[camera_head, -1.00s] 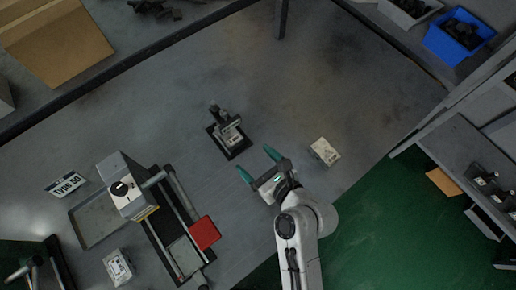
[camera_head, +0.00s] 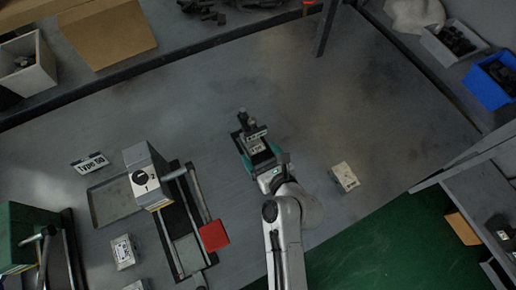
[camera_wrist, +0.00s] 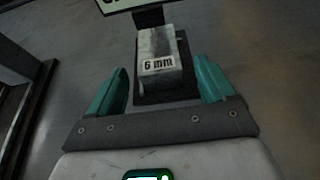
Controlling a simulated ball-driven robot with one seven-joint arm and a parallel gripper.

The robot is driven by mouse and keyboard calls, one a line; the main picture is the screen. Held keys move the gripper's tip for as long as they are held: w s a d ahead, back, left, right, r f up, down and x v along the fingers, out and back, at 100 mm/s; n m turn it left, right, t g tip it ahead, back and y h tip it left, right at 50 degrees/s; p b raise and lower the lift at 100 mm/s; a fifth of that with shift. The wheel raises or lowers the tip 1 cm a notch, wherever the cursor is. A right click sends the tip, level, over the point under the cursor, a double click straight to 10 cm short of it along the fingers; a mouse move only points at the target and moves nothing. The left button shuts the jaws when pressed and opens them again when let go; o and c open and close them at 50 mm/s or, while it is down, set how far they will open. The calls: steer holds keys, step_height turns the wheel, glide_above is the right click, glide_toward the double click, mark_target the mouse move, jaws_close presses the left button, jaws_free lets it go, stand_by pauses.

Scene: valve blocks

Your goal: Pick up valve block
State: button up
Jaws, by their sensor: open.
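A metallic grey block labelled "6 mm" (camera_wrist: 158,48) sits on a dark base plate (camera_wrist: 180,88) in the wrist view. The same block (camera_head: 256,146) shows in the head view on a small black stand, near the middle of the table. My gripper (camera_head: 264,160) is open, with its teal fingers at the near end of the stand. In the wrist view my gripper (camera_wrist: 160,82) has one finger on each side of the base plate, and the block lies between and beyond them. I cannot tell whether the fingers touch anything.
A whitish block (camera_head: 344,177) lies right of my gripper, and another (camera_head: 123,252) lies at lower left. A "Type 50" sign (camera_head: 90,163) is at far left. The table's upper right is clear.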

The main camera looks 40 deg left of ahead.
steer(key=shift+x, duration=1.35)
steer(key=c, duration=1.4)
steer(key=shift+d, duration=0.2)
